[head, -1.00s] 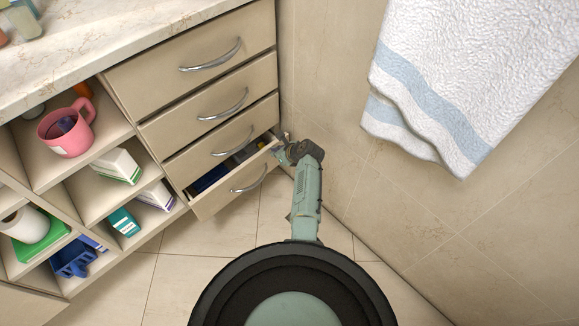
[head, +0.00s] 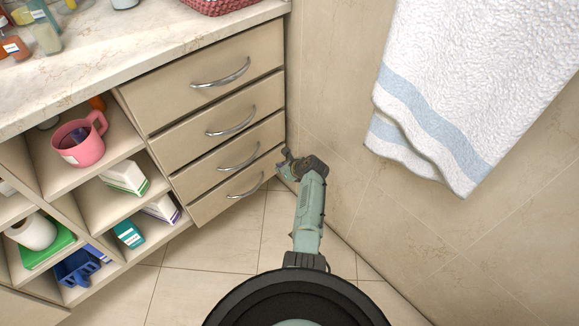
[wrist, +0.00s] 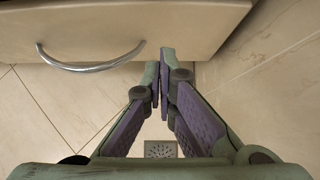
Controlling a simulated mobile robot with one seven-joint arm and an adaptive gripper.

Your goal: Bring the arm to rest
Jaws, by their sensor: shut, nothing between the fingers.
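My gripper (wrist: 160,75) shows in the wrist view with its fingertips together and nothing between them. Its tips are close to the front of a drawer (wrist: 110,25), to the right of the curved metal handle (wrist: 90,66). In the head view my gripper (head: 286,166) is by the right end of the bottom drawer (head: 225,197), near the corner with the tiled wall. The bottom drawer looks shut, flush with the drawers above it. Whether the fingertips touch the drawer front I cannot tell.
The tiled wall (head: 330,110) is close on the right, with a white towel (head: 460,90) hanging from above. Open shelves on the left hold a pink mug (head: 80,140) and several boxes. The tiled floor (head: 205,265) is clear; a drain (wrist: 160,149) shows in the wrist view.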

